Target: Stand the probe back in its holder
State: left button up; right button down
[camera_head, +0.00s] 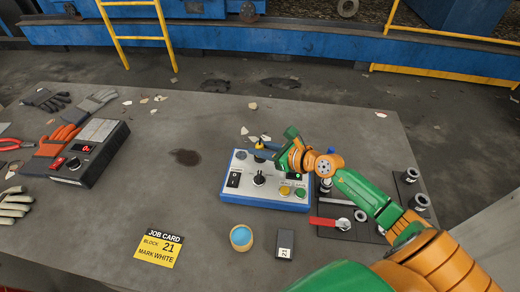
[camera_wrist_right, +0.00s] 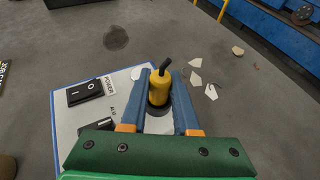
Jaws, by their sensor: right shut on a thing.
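My right gripper (camera_head: 262,151) is over the far edge of the blue and white control box (camera_head: 232,193). In the right wrist view, the two blue fingers (camera_wrist_right: 161,76) are shut on the probe (camera_wrist_right: 159,88), a yellow body with a dark collar and a bent black end. The probe looks close to upright over the panel's far edge; I cannot tell whether it touches the box. The gripper and wrist hide that part of the panel in the head view, and I cannot make out the holder. My left gripper is not in view.
A black meter box (camera_head: 93,150) and gloves (camera_head: 56,139) lie at the left. A job card (camera_head: 159,249), a blue-topped round tub (camera_head: 241,238) and a dark block (camera_head: 285,243) lie in front. A red-handled tool (camera_head: 328,223) is at the right. Chips (camera_head: 253,106) lie behind.

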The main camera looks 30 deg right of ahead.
jog(key=shift+f, duration=0.1)
jog(key=c, duration=0.7)
grip_release()
jog(key=shift+o, duration=0.2)
jog(key=v, duration=1.1)
jog(key=shift+s+b, duration=0.1)
jog(key=shift+b, duration=0.3)
jog(key=shift+s+d+r, duration=0.2)
jog(key=shift+s+r, duration=0.1)
jog(key=shift+s, duration=0.15)
